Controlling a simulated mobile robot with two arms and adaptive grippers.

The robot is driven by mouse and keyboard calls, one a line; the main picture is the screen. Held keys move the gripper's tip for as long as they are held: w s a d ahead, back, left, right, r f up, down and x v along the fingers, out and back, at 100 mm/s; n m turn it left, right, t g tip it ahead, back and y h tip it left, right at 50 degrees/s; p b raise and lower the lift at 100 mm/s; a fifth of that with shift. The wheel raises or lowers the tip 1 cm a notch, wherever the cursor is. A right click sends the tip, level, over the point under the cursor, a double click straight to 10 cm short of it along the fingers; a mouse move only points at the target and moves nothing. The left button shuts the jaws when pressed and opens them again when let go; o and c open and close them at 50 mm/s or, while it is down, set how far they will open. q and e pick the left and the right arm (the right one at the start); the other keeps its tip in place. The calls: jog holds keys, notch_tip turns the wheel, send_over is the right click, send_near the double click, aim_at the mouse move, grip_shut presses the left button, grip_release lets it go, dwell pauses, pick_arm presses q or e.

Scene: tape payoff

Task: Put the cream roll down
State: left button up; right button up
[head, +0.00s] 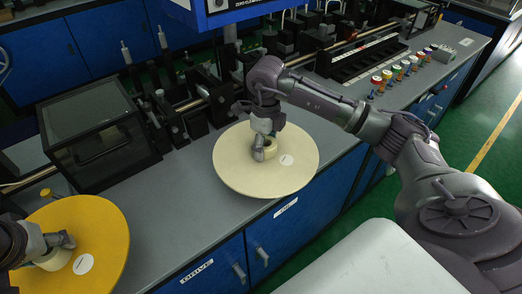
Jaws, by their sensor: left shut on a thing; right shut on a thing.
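The cream roll (285,173) is a wide flat disc with a raised hub and a small white label, near the front edge of the grey bench in the head view. My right gripper (262,150) is shut on its hub from above. The roll overlaps the bench's front edge in the picture; I cannot tell whether it touches the bench top. A yellow-orange roll (108,228) with a white label is at the lower left. My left gripper (62,246) is shut on its hub. The underside of both rolls is hidden.
The grey bench (190,195) has bare room between the two rolls. A dark clear-sided box (95,135) stands at the left. Black machine fixtures (205,95) run behind the cream roll. Several coloured knobs (400,70) line the right. Blue cabinets (285,235) are below.

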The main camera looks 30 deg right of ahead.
jog(key=w, duration=0.1)
jog(key=w+f, duration=0.1)
jog(key=shift+w+d+f, duration=0.1)
jog(key=shift+w+f, duration=0.15)
jog(key=shift+w, duration=0.1)
notch_tip(320, 180, down, 4)
jog(key=shift+s+r+p, duration=0.15)
jog(key=shift+r+p, duration=0.05)
jog(key=shift+p, duration=0.5)
jog(key=shift+f, duration=0.15)
jog(key=o, duration=1.2)
jog(key=shift+o, duration=0.2)
notch_tip(320, 180, up, 12)
jog(key=shift+b, duration=1.2)
